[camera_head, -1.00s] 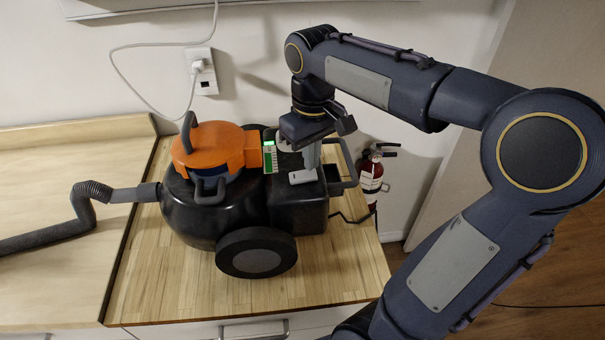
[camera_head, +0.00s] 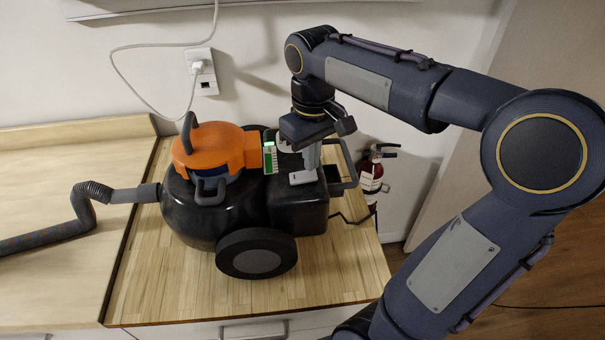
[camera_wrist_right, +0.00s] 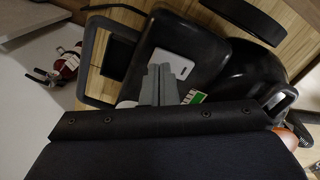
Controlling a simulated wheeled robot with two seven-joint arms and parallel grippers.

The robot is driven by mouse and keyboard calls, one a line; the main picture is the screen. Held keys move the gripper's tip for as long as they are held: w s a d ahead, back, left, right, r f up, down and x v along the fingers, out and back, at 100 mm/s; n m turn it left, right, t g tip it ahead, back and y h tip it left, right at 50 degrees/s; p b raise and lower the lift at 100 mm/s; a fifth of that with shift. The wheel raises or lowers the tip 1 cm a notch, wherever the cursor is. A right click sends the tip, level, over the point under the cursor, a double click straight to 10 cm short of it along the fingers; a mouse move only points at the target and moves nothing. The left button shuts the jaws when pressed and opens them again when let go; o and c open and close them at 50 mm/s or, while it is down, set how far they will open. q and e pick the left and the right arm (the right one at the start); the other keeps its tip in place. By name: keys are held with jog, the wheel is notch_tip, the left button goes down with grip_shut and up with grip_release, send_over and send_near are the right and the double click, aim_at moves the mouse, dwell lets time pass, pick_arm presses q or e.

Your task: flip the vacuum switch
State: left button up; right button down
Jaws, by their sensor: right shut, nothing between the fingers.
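The vacuum (camera_head: 208,215) stands on the wooden counter, with a black body, an orange top and a black wheel at the front. A light grey switch plate (camera_head: 303,177) lies on the top of its rear part; it also shows in the right wrist view (camera_wrist_right: 172,62). A small green and white panel (camera_head: 270,157) is beside the orange top. My right gripper (camera_head: 306,163) points down over the rear part, close to the switch plate. Its grey fingers (camera_wrist_right: 159,82) are shut and empty; whether they touch the plate I cannot tell. My left gripper does not show.
A ribbed hose (camera_head: 90,195) runs left from the vacuum. A wall outlet (camera_head: 201,72) with a white plug and cord is behind. A red fire extinguisher (camera_head: 371,172) hangs right of the counter. The counter's front (camera_head: 190,295) is clear.

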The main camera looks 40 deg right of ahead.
aim_at(312, 177)
jog(key=shift+f+b, duration=0.7)
jog(key=shift+f, duration=0.25)
dwell(1.0)
jog(key=shift+r, duration=0.1)
notch_tip(312, 177, up, 7)
jog(key=p, duration=0.6)
jog(key=shift+p, duration=0.4)
jog(key=shift+s+a+f, duration=0.15)
jog(key=shift+s+f, duration=0.1)
jog(key=shift+s, duration=0.1)
jog(key=s+a+f+m+t+y+b, duration=0.2)
jog(key=s+a+f+t, duration=0.3)
jog(key=s+a+f, duration=0.5)
jog(key=s+y+b, duration=0.1)
jog(key=s, duration=0.1)
jog(key=shift+s+t+y, duration=0.3)
jog(key=shift+y, duration=0.1)
